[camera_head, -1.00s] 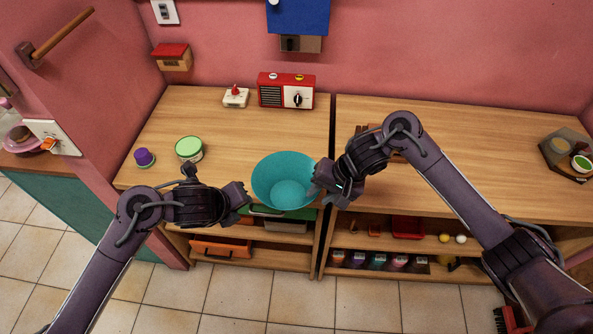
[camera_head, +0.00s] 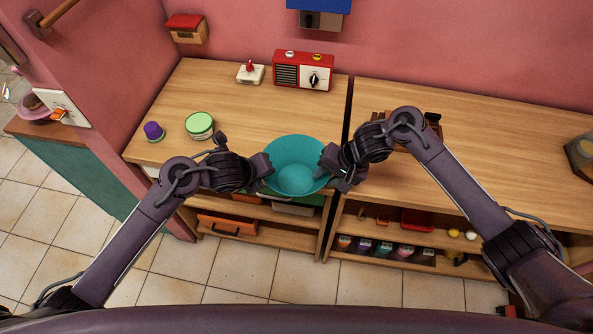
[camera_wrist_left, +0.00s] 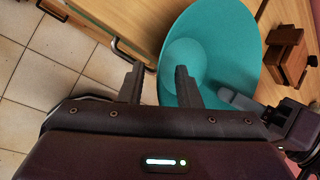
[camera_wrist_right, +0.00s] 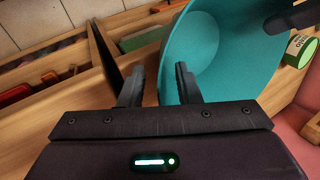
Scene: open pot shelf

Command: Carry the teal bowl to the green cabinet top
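The teal bowl (camera_head: 296,160) is upright at the front edge of the wooden counter, near the gap between the two units; its base contact is hidden. My left gripper (camera_head: 268,168) is at its left rim, and my right gripper (camera_head: 332,168) is at its right rim. In the left wrist view the fingers (camera_wrist_left: 159,72) are apart, one on each side of the bowl's wall (camera_wrist_left: 215,50). In the right wrist view the fingers (camera_wrist_right: 159,72) are likewise apart around the wall (camera_wrist_right: 225,60). The green cabinet (camera_head: 75,170) is at far left, with a wooden top (camera_head: 35,130).
A pink wall end (camera_head: 95,100) separates the counter from the green cabinet. A pink plate (camera_head: 40,112) sits near the cabinet top.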

